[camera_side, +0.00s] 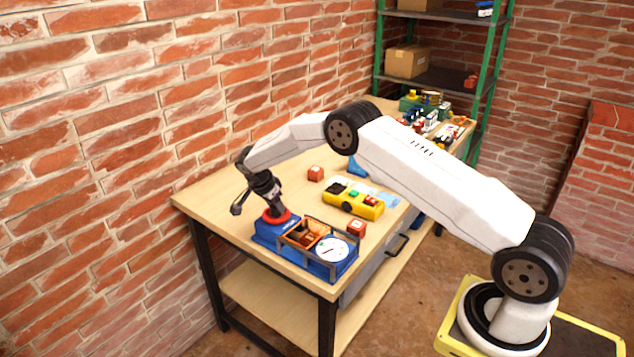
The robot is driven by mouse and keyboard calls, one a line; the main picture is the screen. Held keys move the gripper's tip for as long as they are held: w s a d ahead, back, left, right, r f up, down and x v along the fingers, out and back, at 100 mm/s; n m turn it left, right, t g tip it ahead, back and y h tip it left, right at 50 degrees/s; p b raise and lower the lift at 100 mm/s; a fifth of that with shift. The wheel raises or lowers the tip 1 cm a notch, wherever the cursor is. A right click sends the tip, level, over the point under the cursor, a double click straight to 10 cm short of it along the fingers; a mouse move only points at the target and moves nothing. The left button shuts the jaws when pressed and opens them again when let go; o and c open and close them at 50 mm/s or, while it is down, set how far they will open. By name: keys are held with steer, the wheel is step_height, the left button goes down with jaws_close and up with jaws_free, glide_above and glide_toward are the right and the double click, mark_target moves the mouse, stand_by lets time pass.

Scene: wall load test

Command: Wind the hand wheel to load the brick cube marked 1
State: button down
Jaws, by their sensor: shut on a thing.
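A blue test rig (262,238) stands at the near end of the wooden workbench. Its red hand wheel (287,218) lies on top at the left. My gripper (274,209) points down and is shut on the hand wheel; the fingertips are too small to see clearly. A brick cube (306,239) sits inside the rig's open frame, beside a round white dial (331,250). A second brick cube (356,228) is at the rig's right back corner, and a third brick cube (315,173) lies on the bench behind. The marks on the cubes are too small to read.
A yellow toolbox-like item (352,201) lies behind the rig. Several small items crowd the far end of the bench, by a green-framed shelf (440,82) with cardboard boxes. A brick wall runs along the left. Bare bench top (215,193) lies left of my gripper.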

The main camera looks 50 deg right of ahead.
mark_target(268, 218)
steer(key=shift+r, duration=0.1)
stand_by(0.3)
steer(key=shift+c, duration=1.1)
jaws_free()
steer(key=v, duration=0.7)
steer(key=shift+r, duration=0.4)
steer(key=shift+a, duration=0.15)
